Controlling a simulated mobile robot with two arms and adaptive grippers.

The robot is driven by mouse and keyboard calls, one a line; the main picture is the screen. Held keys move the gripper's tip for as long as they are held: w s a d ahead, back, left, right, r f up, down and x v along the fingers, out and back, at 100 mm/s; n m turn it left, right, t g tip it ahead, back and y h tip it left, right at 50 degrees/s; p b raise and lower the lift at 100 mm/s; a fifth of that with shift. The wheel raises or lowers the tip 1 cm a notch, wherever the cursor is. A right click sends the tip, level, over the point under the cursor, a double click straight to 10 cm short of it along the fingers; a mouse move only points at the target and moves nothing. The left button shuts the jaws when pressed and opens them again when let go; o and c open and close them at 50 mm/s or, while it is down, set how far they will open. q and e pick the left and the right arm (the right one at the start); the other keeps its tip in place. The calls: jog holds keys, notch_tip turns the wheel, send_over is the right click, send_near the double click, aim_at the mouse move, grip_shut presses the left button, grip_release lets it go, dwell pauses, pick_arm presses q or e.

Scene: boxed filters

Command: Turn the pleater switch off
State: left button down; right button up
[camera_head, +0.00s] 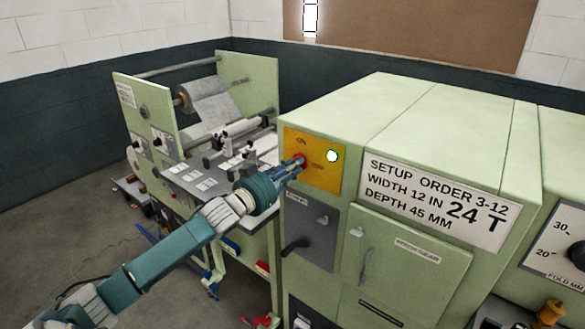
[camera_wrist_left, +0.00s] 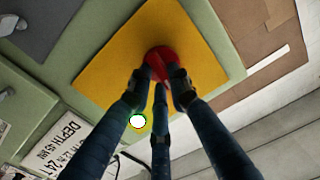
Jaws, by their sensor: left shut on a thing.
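The pleater switch is a red knob (camera_head: 299,160) on a yellow plate (camera_head: 322,180) on the front of the green cabinet. The plate has the word ON at its top and a second label to the right of the knob, too small to read surely. A round lamp (camera_head: 332,156) on the plate glows white-green. My left gripper (camera_head: 296,164) is at the knob, its fingers shut on it. In the left wrist view the fingers (camera_wrist_left: 160,80) close around the red knob (camera_wrist_left: 158,58), partly hiding it. The knob's exact angle is unclear. My right gripper is not in view.
A grey panel with a black handle (camera_head: 296,246) sits below the plate. A cabinet door (camera_head: 410,258) and a setup order sign (camera_head: 440,203) are to the right. The roll stand (camera_head: 207,105) with its work table stands left, close to my left arm.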

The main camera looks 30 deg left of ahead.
pick_arm(q)
jog(key=shift+f+m+b, duration=0.15)
jog(key=shift+m+b, duration=0.3)
jog(key=shift+m, duration=2.2)
jog(key=shift+f+m+b, duration=0.2)
jog(key=shift+m+b, duration=0.25)
jog(key=shift+m, duration=2.15)
jog(key=shift+f+m+b, duration=0.15)
jog(key=shift+m+b, duration=0.3)
jog(key=shift+m, duration=2.5)
jog(key=c, duration=1.6)
grip_release()
jog(key=shift+s, duration=0.1)
jog(key=s, duration=0.7)
jog(key=s+a, duration=0.1)
jog(key=s, duration=0.3)
jog(key=shift+s, duration=0.35)
